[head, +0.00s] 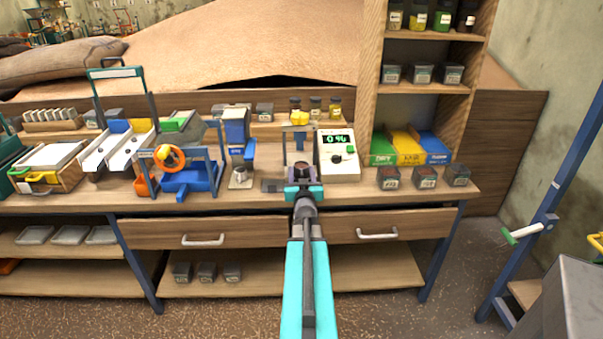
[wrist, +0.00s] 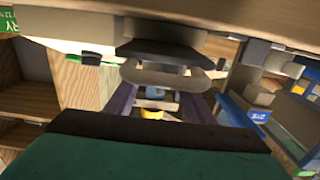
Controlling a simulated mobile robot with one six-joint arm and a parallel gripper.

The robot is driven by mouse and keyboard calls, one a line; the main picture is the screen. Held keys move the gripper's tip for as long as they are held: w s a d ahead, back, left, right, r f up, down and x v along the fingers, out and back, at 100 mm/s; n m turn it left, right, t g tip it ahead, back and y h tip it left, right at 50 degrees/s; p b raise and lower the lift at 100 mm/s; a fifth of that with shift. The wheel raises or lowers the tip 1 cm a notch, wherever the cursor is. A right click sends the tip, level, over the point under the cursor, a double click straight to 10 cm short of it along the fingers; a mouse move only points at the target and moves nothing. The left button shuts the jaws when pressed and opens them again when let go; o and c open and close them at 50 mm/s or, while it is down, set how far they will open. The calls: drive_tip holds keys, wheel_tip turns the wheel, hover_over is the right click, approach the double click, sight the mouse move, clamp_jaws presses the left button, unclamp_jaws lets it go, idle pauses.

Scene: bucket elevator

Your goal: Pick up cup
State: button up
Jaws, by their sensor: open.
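A small dark cup-like vessel with a brownish top (head: 301,168) stands on the bench at the foot of a grey upright frame, left of the digital meter. My gripper (head: 300,184) is just in front of it, at the bench's front edge. The jaws are open, and I see nothing held in them. In the wrist view, which looks upside down, a grey rounded rim (wrist: 165,77) shows close ahead, with a dark body above it. I cannot tell whether the jaws are around the vessel or only near it. My arm hides the vessel's lower part.
A metal cup-shaped piece (head: 240,177) and a blue stand (head: 236,128) are to the left. Dark jars (head: 425,176) sit at the right. Two drawers are below the benchtop.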

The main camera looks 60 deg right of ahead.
sight(302, 172)
drive_tip(key=c, duration=1)
drive_tip(key=shift+r+p, duration=1.45)
drive_tip(key=shift+r, duration=3.6)
